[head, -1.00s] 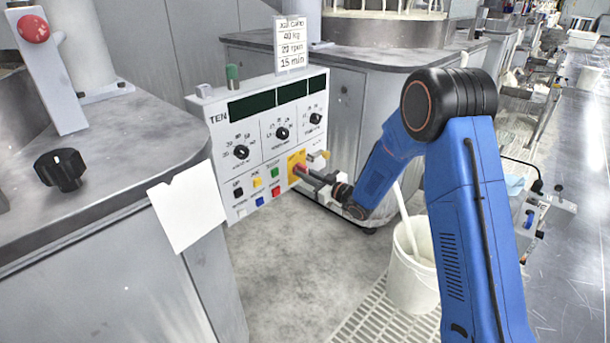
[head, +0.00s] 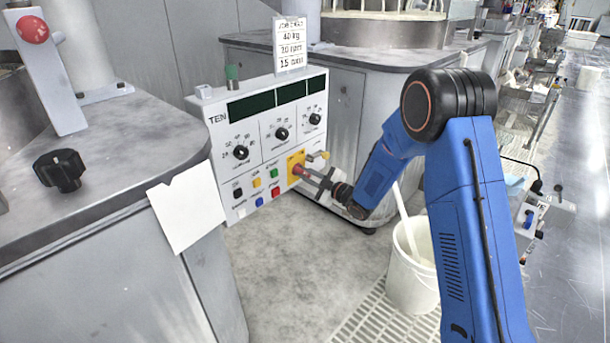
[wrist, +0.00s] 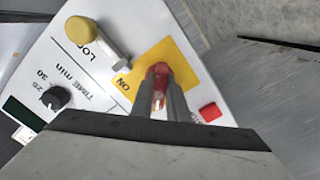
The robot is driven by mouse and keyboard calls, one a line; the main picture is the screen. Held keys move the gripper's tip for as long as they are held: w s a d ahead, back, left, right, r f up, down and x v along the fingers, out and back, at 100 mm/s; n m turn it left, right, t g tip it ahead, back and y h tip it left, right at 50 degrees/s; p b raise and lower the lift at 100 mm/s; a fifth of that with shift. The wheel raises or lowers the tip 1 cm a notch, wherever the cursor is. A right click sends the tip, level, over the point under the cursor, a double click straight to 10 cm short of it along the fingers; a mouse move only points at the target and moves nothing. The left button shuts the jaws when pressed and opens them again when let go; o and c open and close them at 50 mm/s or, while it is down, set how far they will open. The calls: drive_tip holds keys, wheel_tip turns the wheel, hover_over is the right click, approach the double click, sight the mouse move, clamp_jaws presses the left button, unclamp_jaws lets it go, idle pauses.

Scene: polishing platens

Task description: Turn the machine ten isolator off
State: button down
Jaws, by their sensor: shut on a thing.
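The machine ten panel (head: 222,140) is a white control box marked TEN, left of centre in the head view. Its isolator is a red handle (wrist: 159,72) on a yellow plate (wrist: 170,55) at the panel's lower right; the plate also shows in the head view (head: 293,160). My gripper (wrist: 160,100) is shut on the red handle, one finger on each side. In the wrist view the word ON is readable on the plate beside the handle. The fingers and my wrist hide part of the handle and plate.
A yellow-capped lever (wrist: 85,32) marked LOC... stands close beside the yellow plate. A red button (wrist: 209,112) is on the other side. Knobs and coloured buttons fill the panel. A white bucket (head: 412,275) stands on the floor below my arm.

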idle(0.4)
drive_tip(key=c, duration=1.7)
unclamp_jaws()
drive_tip(key=v, duration=1.7)
drive_tip(key=shift+s+d+f, duration=0.1)
drive_tip(key=shift+s+d, duration=0.1)
